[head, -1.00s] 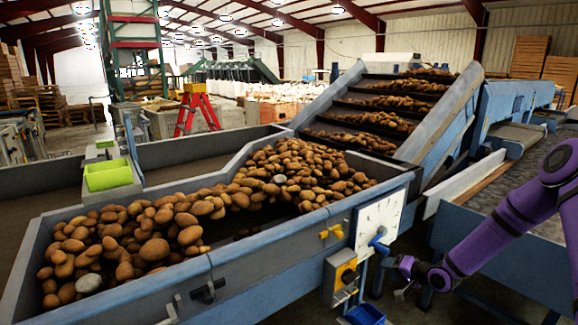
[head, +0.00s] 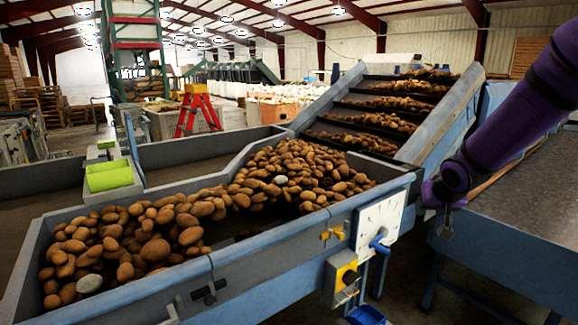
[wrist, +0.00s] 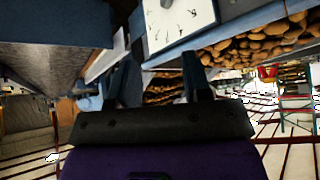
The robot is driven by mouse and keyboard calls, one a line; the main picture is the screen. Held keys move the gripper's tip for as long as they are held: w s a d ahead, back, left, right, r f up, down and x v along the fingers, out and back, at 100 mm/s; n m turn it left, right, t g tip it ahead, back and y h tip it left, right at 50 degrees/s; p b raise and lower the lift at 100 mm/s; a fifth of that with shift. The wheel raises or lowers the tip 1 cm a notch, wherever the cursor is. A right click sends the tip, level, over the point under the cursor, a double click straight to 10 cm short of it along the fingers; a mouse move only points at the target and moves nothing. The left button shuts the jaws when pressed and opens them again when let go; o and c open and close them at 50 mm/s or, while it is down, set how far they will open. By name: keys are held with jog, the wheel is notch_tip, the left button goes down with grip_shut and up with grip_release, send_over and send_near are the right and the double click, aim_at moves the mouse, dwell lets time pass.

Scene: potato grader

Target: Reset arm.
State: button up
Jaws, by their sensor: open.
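My purple arm enters the head view at the right edge. My gripper (head: 446,226) hangs at its end, to the right of the white panel (head: 380,225) on the hopper's side, with its tips pointing down. In the wrist view, which looks upside down, the two dark fingers of my gripper (wrist: 152,78) stand apart with nothing held between them. In the head view the fingers are small and partly hidden by the wrist.
A blue-grey hopper (head: 240,262) full of potatoes (head: 150,235) fills the left and middle. An inclined conveyor (head: 440,125) rises behind. A grey table-like surface (head: 530,215) lies at the right.

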jog(key=s+a+r, duration=0.2)
jog(key=s+r, duration=0.3)
jog(key=s, duration=0.6)
jog(key=s+a+r+n+g, duration=0.1)
jog(key=s+r, duration=0.4)
jog(key=s, duration=0.6)
jog(key=s+a+r+g, duration=0.1)
jog(key=s+a+r, duration=0.2)
jog(key=s, duration=0.9)
notch_tip(320, 180, up, 3)
jog(key=shift+f+y, duration=0.15)
jog(key=shift+y, duration=0.15)
jog(key=shift+a, duration=0.1)
